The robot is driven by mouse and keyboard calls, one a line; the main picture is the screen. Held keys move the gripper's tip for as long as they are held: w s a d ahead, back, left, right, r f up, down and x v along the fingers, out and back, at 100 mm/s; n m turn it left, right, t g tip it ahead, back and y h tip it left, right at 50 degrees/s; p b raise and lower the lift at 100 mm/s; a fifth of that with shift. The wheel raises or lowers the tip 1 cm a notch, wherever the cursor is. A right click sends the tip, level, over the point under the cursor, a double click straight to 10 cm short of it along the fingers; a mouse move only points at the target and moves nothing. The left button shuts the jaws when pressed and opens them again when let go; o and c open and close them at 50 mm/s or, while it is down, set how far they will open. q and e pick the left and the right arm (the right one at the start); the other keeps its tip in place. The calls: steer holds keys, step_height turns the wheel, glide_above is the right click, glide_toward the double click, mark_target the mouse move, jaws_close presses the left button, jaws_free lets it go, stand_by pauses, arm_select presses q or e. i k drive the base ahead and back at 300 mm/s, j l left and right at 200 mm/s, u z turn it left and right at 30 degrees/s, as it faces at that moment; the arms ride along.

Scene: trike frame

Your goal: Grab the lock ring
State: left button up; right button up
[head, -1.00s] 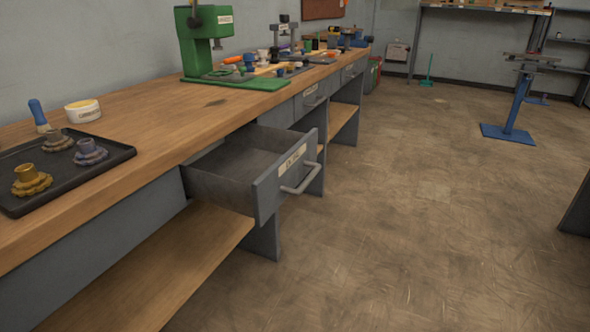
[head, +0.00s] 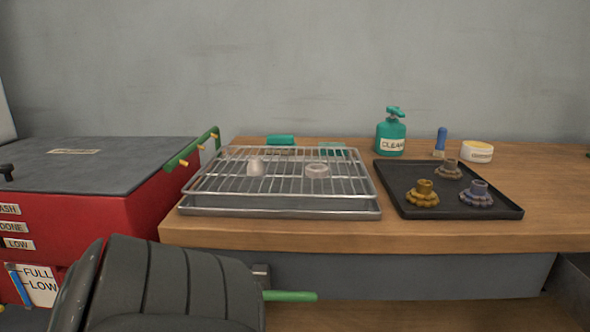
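A pale, short ring (head: 317,171), which looks like the lock ring, lies on the wire rack (head: 345,188) over a shallow metal tray. A small pale cone-shaped part (head: 256,166) stands to its left on the same rack. The dark tray (head: 407,206) to the right holds a brass-coloured toothed part (head: 423,195), a bluish-grey one (head: 477,194) and a brownish one (head: 448,169). I cannot tell for certain which part is the lock ring. Neither of my grippers shows in this view.
A red washer-like cabinet (head: 120,210) with a grey lid stands left of the wooden bench (head: 300,236). A teal pump bottle (head: 391,134), a blue-handled brush (head: 440,142) and a white tub (head: 477,152) stand behind the dark tray. A dark ribbed shape (head: 160,285) fills the lower left.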

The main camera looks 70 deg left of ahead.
mark_target(313, 171)
steer(key=u, duration=1.95)
steer(key=i+l+z, duration=0.15)
steer(key=i+z, duration=0.2)
steer(key=i, duration=0.3)
steer(key=k+z, duration=0.1)
steer(key=k, duration=0.55)
steer(key=i+u, duration=0.1)
steer(key=i, duration=0.5)
